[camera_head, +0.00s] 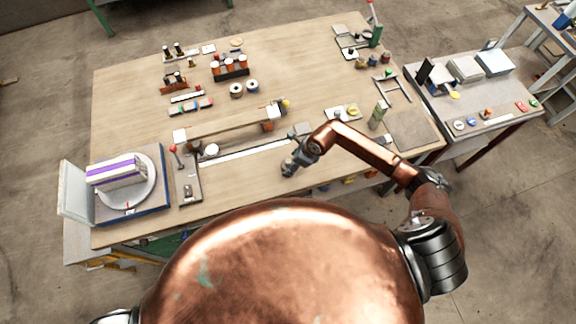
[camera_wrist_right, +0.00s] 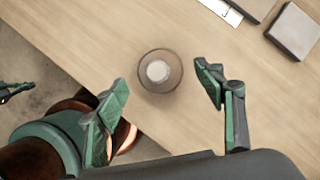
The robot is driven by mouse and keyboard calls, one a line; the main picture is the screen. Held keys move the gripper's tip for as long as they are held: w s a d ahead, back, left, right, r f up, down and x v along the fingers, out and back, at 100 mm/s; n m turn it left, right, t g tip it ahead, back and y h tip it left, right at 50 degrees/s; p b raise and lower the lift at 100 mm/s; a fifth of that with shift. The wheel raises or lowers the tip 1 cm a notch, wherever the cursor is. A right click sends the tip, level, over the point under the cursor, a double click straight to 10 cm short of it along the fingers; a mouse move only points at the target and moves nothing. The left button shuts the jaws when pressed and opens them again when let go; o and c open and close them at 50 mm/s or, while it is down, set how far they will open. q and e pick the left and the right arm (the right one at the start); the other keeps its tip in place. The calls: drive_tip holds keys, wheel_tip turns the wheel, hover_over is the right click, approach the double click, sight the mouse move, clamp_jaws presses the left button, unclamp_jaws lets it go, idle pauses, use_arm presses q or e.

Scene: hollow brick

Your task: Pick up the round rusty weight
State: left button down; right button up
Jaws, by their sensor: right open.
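A round brownish disc with a pale centre, which looks like the round rusty weight (camera_wrist_right: 160,71), lies on the wooden table near its edge in the right wrist view. My right gripper (camera_wrist_right: 160,88) is open, with one green finger on each side of the disc's line. The disc shows a little beyond and between the fingertips, and nothing is held. In the head view my right gripper (camera_head: 290,167) hangs over the front part of the table. I cannot make out the disc there, as the gripper covers that spot. My left gripper does not show in the head view.
A long white strip (camera_head: 247,155) and a raised wooden beam (camera_head: 225,128) lie left of the right gripper. A scale with a round plate (camera_head: 128,200) stands at the left. A grey flat block (camera_wrist_right: 293,31) lies at the wrist view's upper right. Bare wood surrounds the disc.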

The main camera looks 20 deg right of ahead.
sight(288, 166)
drive_tip(key=x, duration=0.4)
drive_tip(key=shift+f+p, duration=0.1)
drive_tip(key=shift+p, duration=0.2)
drive_tip(key=shift+c, duration=0.3)
clamp_jaws()
drive_tip(key=shift+w, duration=0.1)
idle(0.4)
